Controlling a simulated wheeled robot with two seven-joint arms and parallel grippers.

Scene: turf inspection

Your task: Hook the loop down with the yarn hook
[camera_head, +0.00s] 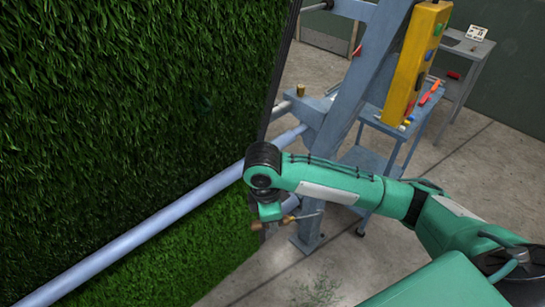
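A tall wall of green turf (120,90) fills the left side of the head view. No single loose loop can be made out on it. My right arm comes in from the right, and its gripper (270,215) hangs beside the turf's right edge. It is shut on what looks like the yarn hook (288,219), with a wooden handle showing on both sides of the gripper and a thin metal shaft pointing right, away from the turf. The fingers are small and partly hidden by the wrist. My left gripper is not in view.
A blue-grey bar (150,225) crosses in front of the turf to a blue-grey frame post (345,90). A yellow control box (415,60) with coloured buttons is on the frame. Behind stands a blue cart (395,125) with small items. The concrete floor (450,165) is open at right.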

